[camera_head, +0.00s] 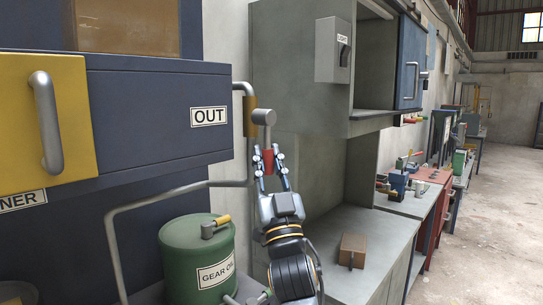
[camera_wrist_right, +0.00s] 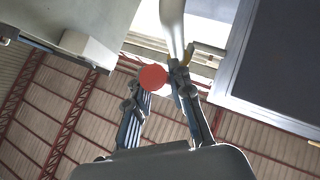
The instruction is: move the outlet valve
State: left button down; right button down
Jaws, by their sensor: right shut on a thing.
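The outlet valve is a grey lever with a red grip (camera_head: 268,160) hanging down from a grey knob (camera_head: 264,117) on a pipe beside the box marked OUT (camera_head: 209,116). My right gripper (camera_head: 274,166) reaches up from below, its two fingers on either side of the red grip, shut on it. In the right wrist view the round red end of the grip (camera_wrist_right: 153,77) shows between the fingertips, with the pale lever above it. My left gripper is in neither view.
A green GEAR OIL drum (camera_head: 199,255) stands at the lower left, with a bent grey pipe (camera_head: 112,240) beside it. A grey cabinet with a light switch box (camera_head: 334,50) is at the right. A brown block (camera_head: 352,248) lies on the lower bench.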

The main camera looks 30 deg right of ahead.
jog(key=shift+a+m+g+h, duration=0.1)
jog(key=shift+m+g+h, duration=0.2)
jog(key=shift+m+h, duration=0.2)
jog(key=c, duration=1.2)
grip_release()
jog(key=shift+o, duration=0.2)
jog(key=shift+s+f+y, duration=0.15)
jog(key=shift+y, duration=0.15)
jog(key=v, duration=1.1)
jog(key=shift+a+f, duration=0.2)
jog(key=shift+f, duration=0.1)
jog(key=shift+s, duration=0.15)
